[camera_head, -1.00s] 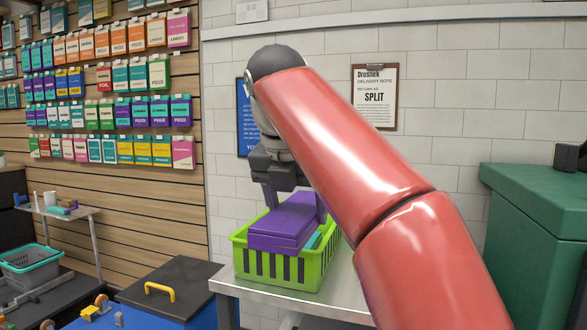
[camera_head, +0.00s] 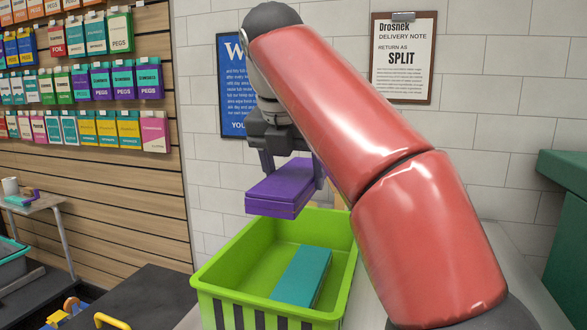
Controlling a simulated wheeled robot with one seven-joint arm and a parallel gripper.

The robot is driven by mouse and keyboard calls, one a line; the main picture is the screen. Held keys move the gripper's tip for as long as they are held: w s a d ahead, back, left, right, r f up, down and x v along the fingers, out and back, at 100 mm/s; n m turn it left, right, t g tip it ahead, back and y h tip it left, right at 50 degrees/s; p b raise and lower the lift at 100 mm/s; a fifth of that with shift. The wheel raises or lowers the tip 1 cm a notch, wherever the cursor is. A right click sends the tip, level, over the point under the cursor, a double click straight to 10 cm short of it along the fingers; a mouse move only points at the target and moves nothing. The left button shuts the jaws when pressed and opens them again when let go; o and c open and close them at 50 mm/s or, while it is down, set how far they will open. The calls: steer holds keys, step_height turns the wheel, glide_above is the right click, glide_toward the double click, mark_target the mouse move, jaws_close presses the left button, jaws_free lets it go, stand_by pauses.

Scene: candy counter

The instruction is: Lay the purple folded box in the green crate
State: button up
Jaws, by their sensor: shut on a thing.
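The purple folded box (camera_head: 281,188) is held flat in my gripper (camera_head: 292,175), one finger on its left side and the other on its right. It is in the air above the far part of the green crate (camera_head: 262,299). The crate stands on a pale counter. A teal box (camera_head: 302,276) lies inside the crate, toward its right side. The rest of the crate floor that shows is bare. My red arm hides part of the crate's right side.
A blue poster (camera_head: 231,85) and a clipboard note (camera_head: 403,57) hang on the white tiled wall behind. A green cabinet (camera_head: 566,215) stands at the right. Racks of packets (camera_head: 100,85) cover the slatted wall at the left.

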steer(key=shift+w+f, duration=0.15)
steer(key=shift+f, duration=0.1)
steer(key=b, duration=1)
glide_above(297, 269)
steer(key=s, duration=0.1)
steer(key=f, duration=1.2)
steer(key=shift+s+a+f, duration=0.2)
steer(key=shift+a+f, duration=0.05)
steer(key=shift+f, duration=0.1)
steer(key=shift+f+b, duration=0.85)
steer(key=shift+f, duration=0.55)
steer(key=shift+r, duration=0.1)
steer(key=o, duration=0.9)
